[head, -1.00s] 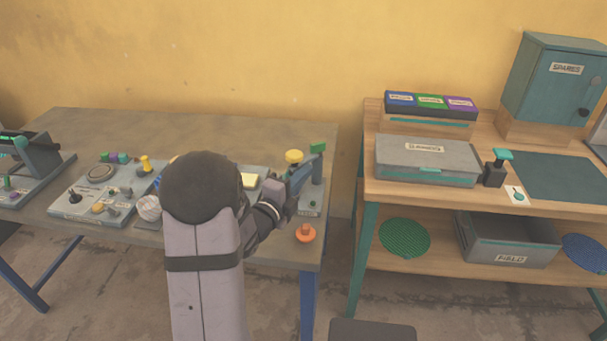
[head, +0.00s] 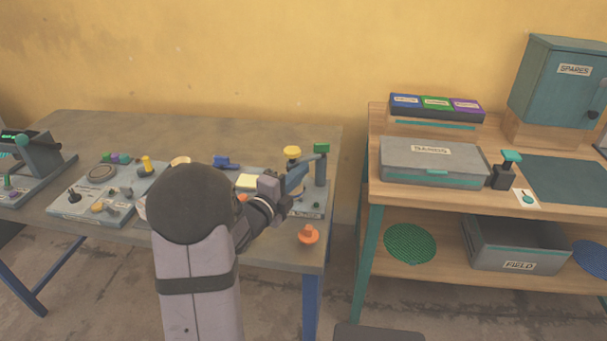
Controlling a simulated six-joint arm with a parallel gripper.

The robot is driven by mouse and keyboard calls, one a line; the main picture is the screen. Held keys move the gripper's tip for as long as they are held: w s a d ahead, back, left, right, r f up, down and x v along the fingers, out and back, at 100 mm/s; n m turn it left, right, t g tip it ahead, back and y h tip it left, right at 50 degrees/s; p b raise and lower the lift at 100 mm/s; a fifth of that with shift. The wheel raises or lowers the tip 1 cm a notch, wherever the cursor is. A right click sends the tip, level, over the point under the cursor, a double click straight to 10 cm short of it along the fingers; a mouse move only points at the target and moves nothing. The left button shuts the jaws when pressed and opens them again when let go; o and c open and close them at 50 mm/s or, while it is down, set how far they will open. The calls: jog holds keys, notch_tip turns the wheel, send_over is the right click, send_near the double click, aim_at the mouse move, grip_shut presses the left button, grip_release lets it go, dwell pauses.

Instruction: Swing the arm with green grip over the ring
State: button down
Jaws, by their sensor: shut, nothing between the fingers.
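A small station stands at the right end of the left table, with an upright post (head: 320,170). A green grip (head: 321,148) sits at the top of the post. A yellow knob (head: 292,152) stands just left of it, and a thin bar seems to run between them. My gripper (head: 294,180) is in front of this station, below the yellow knob and left of the post. It is shut and empty. Whether it touches the bar or post cannot be told. My arm hides part of the station, and I cannot clearly make out the ring there.
An orange knob (head: 309,234) sits near the table's front right corner. A panel with knobs (head: 95,205) lies left of my arm, and a blue part (head: 226,162) lies behind it. A wooden shelf unit (head: 385,187) stands right, across a gap.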

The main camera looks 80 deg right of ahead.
jog(key=s+a, duration=0.1)
jog(key=s+a+b, duration=0.1)
jog(key=shift+s+a+f, duration=0.1)
jog(key=shift+s+a, duration=0.1)
jog(key=shift+a, duration=0.15)
jog(key=w+b+v, duration=0.1)
jog(key=w+v, duration=0.1)
jog(key=v, duration=0.7)
jog(key=shift+w, duration=0.2)
